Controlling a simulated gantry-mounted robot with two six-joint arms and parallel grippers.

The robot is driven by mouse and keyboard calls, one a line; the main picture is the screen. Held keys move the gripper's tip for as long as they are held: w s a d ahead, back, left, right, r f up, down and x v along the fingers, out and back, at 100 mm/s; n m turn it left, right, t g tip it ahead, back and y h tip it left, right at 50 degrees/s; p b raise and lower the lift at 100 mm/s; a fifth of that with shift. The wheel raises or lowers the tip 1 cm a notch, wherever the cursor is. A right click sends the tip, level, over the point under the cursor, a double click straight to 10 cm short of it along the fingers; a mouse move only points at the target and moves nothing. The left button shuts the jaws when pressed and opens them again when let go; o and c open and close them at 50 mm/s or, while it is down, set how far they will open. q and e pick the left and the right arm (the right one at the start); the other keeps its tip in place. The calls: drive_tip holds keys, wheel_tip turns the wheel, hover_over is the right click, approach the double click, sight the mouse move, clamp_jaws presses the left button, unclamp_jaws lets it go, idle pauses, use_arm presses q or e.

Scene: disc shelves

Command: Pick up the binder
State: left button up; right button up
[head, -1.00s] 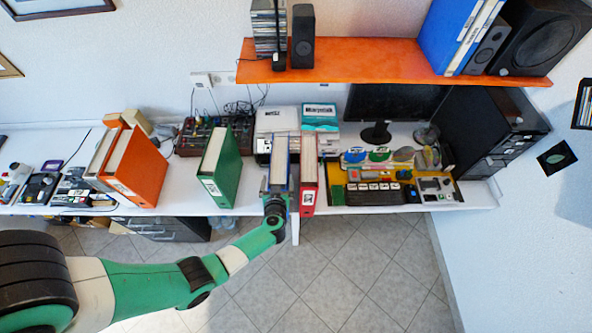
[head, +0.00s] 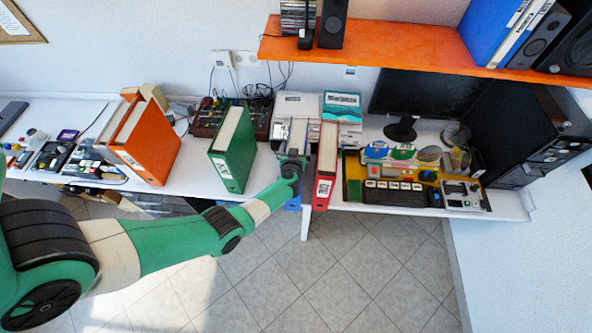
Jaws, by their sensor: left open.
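Several binders stand upright on the white desk. A blue binder (head: 293,204) stands at the desk's front edge, mostly hidden behind my left gripper (head: 292,145). The left gripper is open, with its fingers pointing toward the back over the blue binder; I cannot tell whether they touch it. A red binder (head: 322,190) stands close on the right of the gripper. A green binder (head: 240,150) stands to the left, with a gap between. An orange binder (head: 155,150) stands further left, beside other orange-edged binders. My right gripper is not in view.
An orange shelf (head: 400,58) overhangs the desk at the back, with blue and white binders and speakers on it. White and teal boxes (head: 342,108) lie behind the red binder. A yellow tray (head: 355,190) of gadgets is at right. The desk between orange and green binders is clear.

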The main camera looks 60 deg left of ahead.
use_arm(q)
clamp_jaws()
drive_tip(key=shift+r, duration=0.15)
idle(0.4)
